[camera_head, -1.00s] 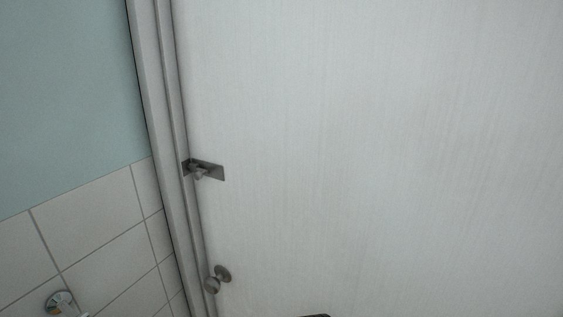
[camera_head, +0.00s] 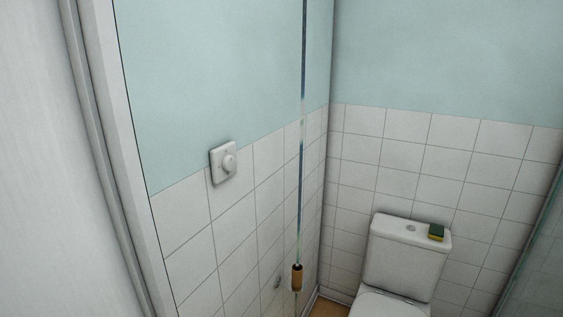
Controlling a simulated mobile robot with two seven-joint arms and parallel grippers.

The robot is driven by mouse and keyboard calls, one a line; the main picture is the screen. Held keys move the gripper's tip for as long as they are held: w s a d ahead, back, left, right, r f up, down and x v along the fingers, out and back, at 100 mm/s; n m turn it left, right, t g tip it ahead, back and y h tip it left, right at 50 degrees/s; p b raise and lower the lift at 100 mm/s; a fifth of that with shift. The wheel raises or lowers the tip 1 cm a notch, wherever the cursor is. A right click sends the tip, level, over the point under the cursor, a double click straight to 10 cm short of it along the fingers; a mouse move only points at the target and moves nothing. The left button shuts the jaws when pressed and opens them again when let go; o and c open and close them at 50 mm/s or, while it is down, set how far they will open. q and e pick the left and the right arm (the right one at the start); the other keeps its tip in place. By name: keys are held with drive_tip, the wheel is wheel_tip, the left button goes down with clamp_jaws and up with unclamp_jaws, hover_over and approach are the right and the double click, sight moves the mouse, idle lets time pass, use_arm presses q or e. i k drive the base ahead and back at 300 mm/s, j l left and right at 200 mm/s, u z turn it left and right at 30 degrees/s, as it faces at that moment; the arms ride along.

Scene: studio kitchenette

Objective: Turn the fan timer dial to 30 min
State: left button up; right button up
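The fan timer (camera_head: 219,164) is a white square plate on the left wall, just at the top edge of the tiles. Its round white dial (camera_head: 229,164) sticks out from the plate. Any markings or pointer on it are too small to read, so I cannot tell its setting. Neither of my grippers shows in the view, and nothing is touching the dial.
A cord with a wooden pull (camera_head: 296,278) hangs right of the timer. A white toilet (camera_head: 405,258) stands in the back right, with a sponge (camera_head: 436,232) on its cistern. A pale door (camera_head: 40,170) and frame fill the left edge. A glass panel (camera_head: 533,245) is at the right.

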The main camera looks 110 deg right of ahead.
sight(229, 163)
drive_tip(key=z, duration=3.4)
